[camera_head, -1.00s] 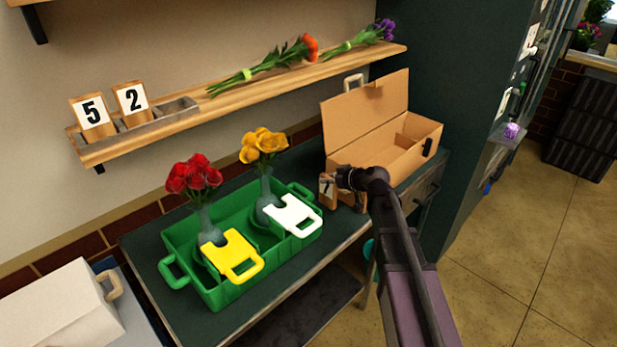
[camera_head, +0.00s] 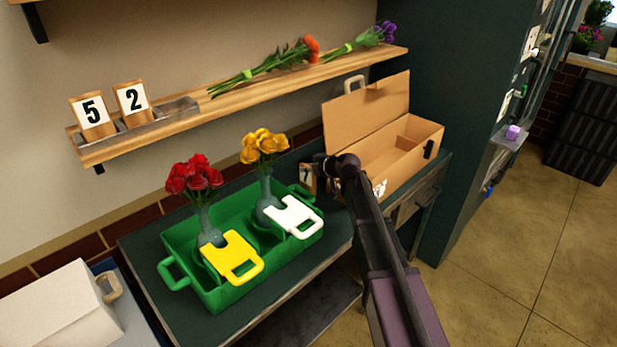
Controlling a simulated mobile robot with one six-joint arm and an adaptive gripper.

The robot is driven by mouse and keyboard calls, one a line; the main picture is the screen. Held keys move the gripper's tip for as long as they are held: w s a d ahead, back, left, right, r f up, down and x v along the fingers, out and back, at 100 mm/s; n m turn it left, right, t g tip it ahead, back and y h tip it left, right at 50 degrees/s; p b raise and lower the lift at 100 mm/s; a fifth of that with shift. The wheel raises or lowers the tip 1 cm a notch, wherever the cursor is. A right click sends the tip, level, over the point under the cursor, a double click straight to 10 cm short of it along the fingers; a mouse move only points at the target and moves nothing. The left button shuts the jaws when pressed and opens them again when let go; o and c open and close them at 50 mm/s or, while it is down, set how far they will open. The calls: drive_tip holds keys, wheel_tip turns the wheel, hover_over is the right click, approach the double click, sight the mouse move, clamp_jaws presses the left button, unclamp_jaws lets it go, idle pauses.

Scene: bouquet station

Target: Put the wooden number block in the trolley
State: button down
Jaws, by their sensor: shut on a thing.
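My gripper (camera_head: 316,170) is shut on a small wooden number block (camera_head: 305,179). It holds the block behind the right end of the green tray, left of the cardboard box. The block's pale face with a dark digit, perhaps a 7, shows only in part; my gripper hides the rest. Two more wooden number blocks, a 5 (camera_head: 93,115) and a 2 (camera_head: 132,102), stand in the shelf's grey groove. Nothing in view is plainly marked as the trolley. A blue-edged surface (camera_head: 137,318) at the lower left, mostly out of frame, may be it.
The green tray (camera_head: 168,244), with two flower vases and yellow and white handled tags, stands on a dark worktop (camera_head: 160,300). An open cardboard box (camera_head: 395,160) stands at its right. A white box (camera_head: 60,312) is at lower left. Flower bunches lie on the wooden shelf (camera_head: 180,122).

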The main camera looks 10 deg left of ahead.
sight(309, 176)
drive_tip(key=shift+f+b, duration=1.75)
drive_tip(key=shift+f, duration=0.2)
drive_tip(key=c, duration=0.5)
unclamp_jaws()
drive_tip(key=shift+r, duration=0.1)
drive_tip(key=shift+c, duration=0.2)
drive_tip(key=shift+r, duration=0.15)
drive_tip(key=shift+s+d+r, duration=0.15)
drive_tip(key=shift+s, duration=0.05)
drive_tip(key=p+v, duration=0.5)
drive_tip(key=v, duration=0.6)
drive_tip(key=shift+d+p, duration=0.25)
drive_tip(key=shift+p, duration=0.15)
